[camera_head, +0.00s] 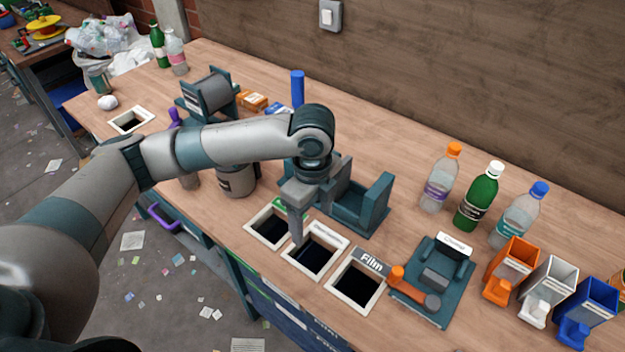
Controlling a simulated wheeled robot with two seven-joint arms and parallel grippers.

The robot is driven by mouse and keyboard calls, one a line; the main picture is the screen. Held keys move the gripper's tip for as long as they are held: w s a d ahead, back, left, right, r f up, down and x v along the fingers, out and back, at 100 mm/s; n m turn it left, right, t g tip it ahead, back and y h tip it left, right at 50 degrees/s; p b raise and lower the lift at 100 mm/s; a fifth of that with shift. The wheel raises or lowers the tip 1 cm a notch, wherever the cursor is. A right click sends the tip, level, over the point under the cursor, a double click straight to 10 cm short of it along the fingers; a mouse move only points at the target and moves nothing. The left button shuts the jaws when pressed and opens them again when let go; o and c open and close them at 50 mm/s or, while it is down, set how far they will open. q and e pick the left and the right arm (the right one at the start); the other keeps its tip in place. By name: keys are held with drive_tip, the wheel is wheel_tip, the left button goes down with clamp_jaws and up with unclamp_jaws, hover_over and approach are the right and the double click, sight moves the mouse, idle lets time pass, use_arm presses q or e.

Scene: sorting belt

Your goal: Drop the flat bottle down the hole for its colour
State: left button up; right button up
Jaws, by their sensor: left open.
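Three square white-framed holes sit along the table's front edge. The left hole (249,227) has a green label, the middle hole (290,255) has a pale label that is hard to read, and the right hole (341,293) has a label reading "Film". My left gripper (297,240) is open and points down over the back left of the middle hole. I make out no bottle between its fingers. I cannot pick out a flat bottle on the table; the arm hides part of the worktop. The insides of the holes are dark. My right gripper is not in view.
Upright orange-capped (439,180), green (480,200) and blue-capped (516,218) bottles stand at the back right. A teal cradle (372,208) is right of the gripper. A fixture with an orange-handled tool (415,285) and coloured bins (514,258) stand to the right. Another hole (115,124) is far left.

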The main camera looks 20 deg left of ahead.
use_arm(q)
wheel_tip(320, 180, up, 13)
drive_tip(key=b, duration=0.1)
drive_tip(key=shift+r+b, duration=0.15)
drive_tip(key=shift+b, duration=0.2)
idle(1.0)
